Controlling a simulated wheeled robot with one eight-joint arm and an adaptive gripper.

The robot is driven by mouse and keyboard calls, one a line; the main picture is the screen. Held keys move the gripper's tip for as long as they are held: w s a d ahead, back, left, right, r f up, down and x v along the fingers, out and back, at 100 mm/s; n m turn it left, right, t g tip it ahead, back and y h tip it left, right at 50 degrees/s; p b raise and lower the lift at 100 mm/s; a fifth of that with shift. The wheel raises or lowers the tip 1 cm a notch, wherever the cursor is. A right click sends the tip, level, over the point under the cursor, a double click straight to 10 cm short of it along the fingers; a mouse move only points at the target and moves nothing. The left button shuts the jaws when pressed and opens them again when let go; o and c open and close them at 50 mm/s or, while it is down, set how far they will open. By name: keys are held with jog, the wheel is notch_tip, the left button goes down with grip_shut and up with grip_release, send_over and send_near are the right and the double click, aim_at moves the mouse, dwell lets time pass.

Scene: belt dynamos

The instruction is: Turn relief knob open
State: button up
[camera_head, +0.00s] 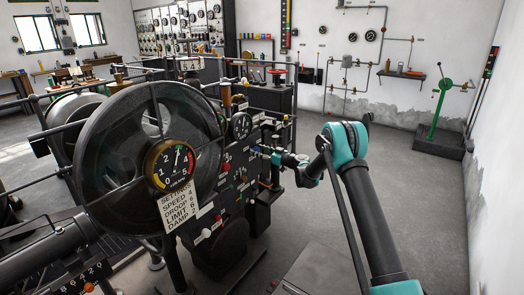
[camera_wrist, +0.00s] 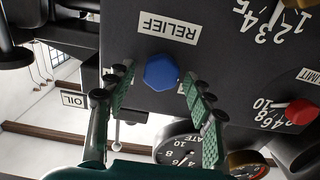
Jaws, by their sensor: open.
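The relief knob (camera_wrist: 161,73) is a blue, roughly hexagonal knob on a dark panel in the wrist view. A white RELIEF label (camera_wrist: 168,27), upside down in the picture, is above it. My gripper (camera_wrist: 157,80) is open, with its green-padded fingers on the left and right of the knob. The fingertips look apart from the knob's sides; how deep they reach around it I cannot tell. In the head view my gripper (camera_head: 268,152) is at the dark control panel's right side, and I cannot clearly make out the knob there.
A red LIMIT knob (camera_wrist: 299,111) and numbered dials are at the right in the wrist view. Round gauges (camera_wrist: 183,151) and an OIL label (camera_wrist: 74,100) are lower. In the head view, a big dark wheel (camera_head: 110,150) and settings card (camera_head: 178,206) are left; open floor is right.

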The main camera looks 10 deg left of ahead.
jog(key=c, duration=1.1)
jog(key=m, duration=0.9)
jog(key=shift+w+f, duration=0.1)
jog(key=shift+f+m, duration=0.15)
jog(key=shift+m, duration=7.25)
